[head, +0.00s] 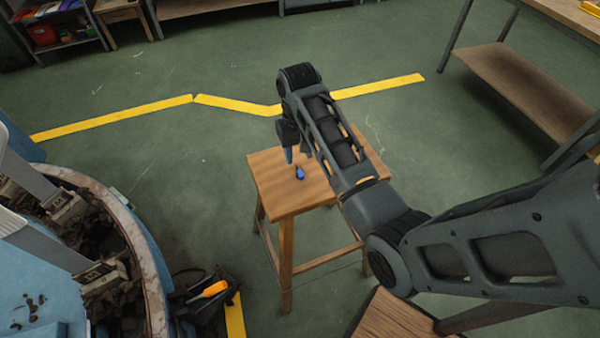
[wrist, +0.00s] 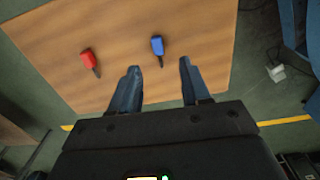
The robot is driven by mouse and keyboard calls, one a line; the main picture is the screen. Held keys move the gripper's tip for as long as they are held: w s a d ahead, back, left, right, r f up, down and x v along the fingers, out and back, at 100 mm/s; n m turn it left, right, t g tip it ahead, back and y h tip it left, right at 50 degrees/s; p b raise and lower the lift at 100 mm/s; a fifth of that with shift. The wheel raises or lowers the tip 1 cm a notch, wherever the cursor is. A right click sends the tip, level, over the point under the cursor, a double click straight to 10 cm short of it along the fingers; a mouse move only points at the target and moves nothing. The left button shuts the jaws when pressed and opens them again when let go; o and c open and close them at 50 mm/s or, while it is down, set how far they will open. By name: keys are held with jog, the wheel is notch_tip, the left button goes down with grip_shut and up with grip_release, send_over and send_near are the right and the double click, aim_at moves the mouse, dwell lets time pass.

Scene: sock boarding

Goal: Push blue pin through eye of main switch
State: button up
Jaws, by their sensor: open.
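The blue pin (head: 300,173) lies on the top of a small wooden stool (head: 265,172). In the wrist view the blue pin (wrist: 157,46) has a blue head and a thin dark shank pointing toward my gripper. My gripper (wrist: 159,66) is open and empty, with its fingers pointing at the stool top. The pin's shank shows between the fingertips, apart from both; its head is beyond them. In the head view my gripper (head: 297,157) is above the stool, close to the blue pin. I cannot make out the main switch or its eye in either view.
A red pin (wrist: 87,57) lies left of the blue one on the stool. A round blue machine with a worn rim (head: 150,262) stands at the left, with an orange-handled tool (head: 214,289) beside it. A workbench (head: 520,85) stands at the right. Green floor lies between.

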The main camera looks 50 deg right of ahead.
aim_at(300, 173)
jog(key=shift+s+f+p, duration=0.2)
jog(key=shift+f+p, duration=0.1)
jog(key=shift+f, duration=3.2)
grip_shut()
